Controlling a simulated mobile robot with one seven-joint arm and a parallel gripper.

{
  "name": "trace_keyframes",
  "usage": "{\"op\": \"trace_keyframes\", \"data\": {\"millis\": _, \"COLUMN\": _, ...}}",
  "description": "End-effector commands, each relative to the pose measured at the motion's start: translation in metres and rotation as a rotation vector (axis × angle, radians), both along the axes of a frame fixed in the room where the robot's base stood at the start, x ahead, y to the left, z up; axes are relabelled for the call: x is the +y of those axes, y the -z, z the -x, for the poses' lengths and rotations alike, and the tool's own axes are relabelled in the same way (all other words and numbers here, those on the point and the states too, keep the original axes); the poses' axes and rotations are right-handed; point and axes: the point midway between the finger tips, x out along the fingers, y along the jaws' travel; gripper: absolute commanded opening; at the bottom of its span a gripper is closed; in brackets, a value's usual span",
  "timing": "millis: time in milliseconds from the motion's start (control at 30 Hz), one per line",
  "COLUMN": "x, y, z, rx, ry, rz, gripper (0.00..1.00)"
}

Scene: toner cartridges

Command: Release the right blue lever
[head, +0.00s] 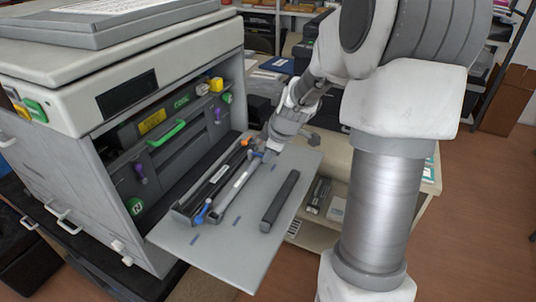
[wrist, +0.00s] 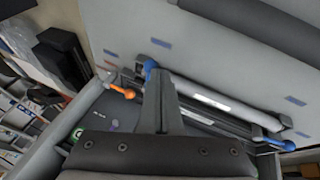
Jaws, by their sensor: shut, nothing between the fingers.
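A toner cartridge (head: 232,188) lies on the lowered grey door (head: 210,245) of the printer; in the wrist view it is the long bar with a white label (wrist: 212,101). The right blue lever (head: 257,154) is at its far end, near an orange knob (head: 246,142). In the wrist view this lever (wrist: 150,69) is just left of my fingertips; I cannot tell whether they touch. The left blue lever (head: 202,213) is at the near end, also in the wrist view (wrist: 279,143). My gripper (head: 269,150) is shut and empty, partly hidden in the head view; its fingers (wrist: 160,82) show in the wrist view.
A separate dark bar (head: 280,201) lies on the door's right part. The open printer (head: 90,95) stands at left, with a green handle (head: 166,133) and purple levers (head: 140,173) inside. A shelf (head: 318,195) stands behind the door. Bare door surface lies between cartridge and bar.

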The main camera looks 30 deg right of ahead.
Motion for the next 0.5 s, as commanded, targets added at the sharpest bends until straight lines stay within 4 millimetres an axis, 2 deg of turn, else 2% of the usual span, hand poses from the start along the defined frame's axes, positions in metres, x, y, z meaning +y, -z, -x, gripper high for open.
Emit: {"op": "trace_keyframes", "data": {"millis": 500, "x": -0.0054, "y": 0.0002, "z": -0.0016, "rx": 0.000, "ry": -0.071, "rz": 0.000, "gripper": 0.00}}
